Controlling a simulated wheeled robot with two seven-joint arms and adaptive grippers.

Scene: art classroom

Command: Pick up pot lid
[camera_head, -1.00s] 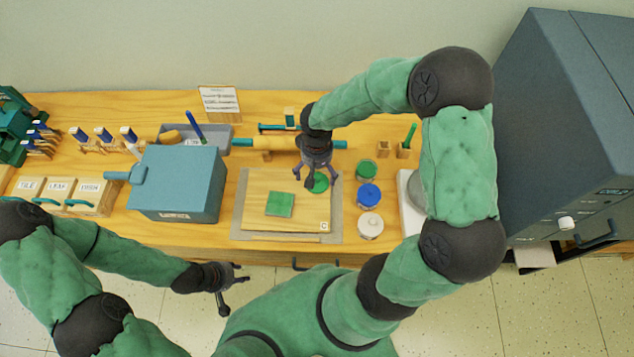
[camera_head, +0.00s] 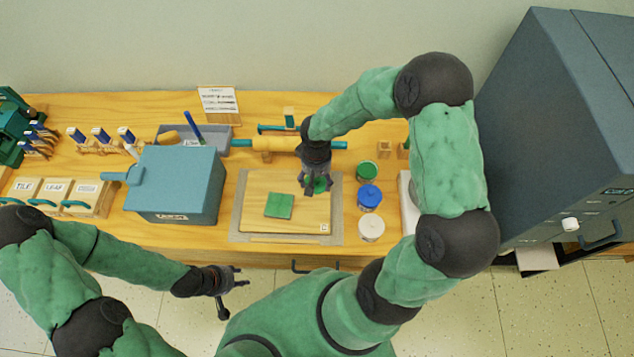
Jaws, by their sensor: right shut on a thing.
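The round green pot lid (camera_head: 322,187) is at the right side of the wooden board, mostly hidden under my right gripper. My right gripper (camera_head: 315,187) points down and is shut on the lid; I cannot tell whether the lid touches the board. A green pot (camera_head: 366,172) stands right of the board, with a blue-topped pot (camera_head: 369,196) and a white-topped pot (camera_head: 371,229) in front of it. My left gripper (camera_head: 239,276) is open and empty in front of the table's edge.
A green square tile (camera_head: 279,205) lies on the wooden board (camera_head: 257,185). A blue-grey box (camera_head: 177,190) stands left of it, and a rolling pin (camera_head: 283,144) lies behind. A large grey kiln-like cabinet (camera_head: 560,130) stands at the right.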

